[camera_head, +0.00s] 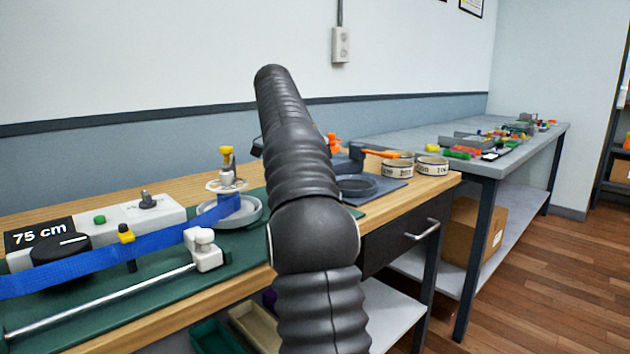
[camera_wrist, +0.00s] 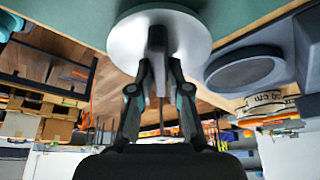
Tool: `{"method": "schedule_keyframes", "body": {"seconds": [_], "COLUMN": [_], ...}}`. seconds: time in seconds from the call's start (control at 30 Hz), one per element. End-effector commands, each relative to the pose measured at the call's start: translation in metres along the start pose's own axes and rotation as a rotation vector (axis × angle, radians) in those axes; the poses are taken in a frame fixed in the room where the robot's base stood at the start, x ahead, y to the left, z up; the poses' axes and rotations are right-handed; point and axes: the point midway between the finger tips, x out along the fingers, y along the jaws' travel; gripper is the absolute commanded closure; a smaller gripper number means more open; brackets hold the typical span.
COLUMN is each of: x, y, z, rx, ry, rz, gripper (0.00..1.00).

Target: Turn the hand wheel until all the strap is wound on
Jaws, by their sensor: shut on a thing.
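The hand wheel (camera_wrist: 192,33) shows in the wrist view as a white disc with a dark upright handle (camera_wrist: 157,36) at its middle. My gripper (camera_wrist: 158,66) has its two fingers shut on this handle. In the head view my arm hides the gripper and the wheel it holds. The blue strap (camera_head: 90,262) runs from the left edge, past a yellow-topped post, to the reel (camera_head: 256,214). Blue strap shows at the reel. Its far end lies out of view on the left.
A yellow-topped fitting (camera_head: 227,158) stands over the reel. A grey round dish (camera_wrist: 245,70) and labelled rolls (camera_head: 398,168) lie to the right.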

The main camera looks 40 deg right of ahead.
Motion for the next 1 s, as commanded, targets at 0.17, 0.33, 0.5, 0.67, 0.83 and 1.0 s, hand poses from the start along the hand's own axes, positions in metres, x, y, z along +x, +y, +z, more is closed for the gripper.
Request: {"method": "schedule_keyframes", "body": {"seconds": [0.17,0.33,0.5,0.67,0.83,1.0], "x": [0.0007,0.0007,0.0008,0.0005,0.0003,0.0000], "y": [0.0001,0.0001,0.0002,0.0001,0.0001,0.0010], "z": [0.0002,0.0002,0.0002,0.0001,0.0000,-0.0001], "rx": [0.009,0.009,0.008,0.008,0.006,-0.040], "ry": [0.000,0.000,0.000,0.000,0.000,0.000], "rz": [0.006,0.006,0.006,0.005,0.004,-0.015], "gripper": [1.00,1.00,0.69,0.58,0.58,0.58]}}
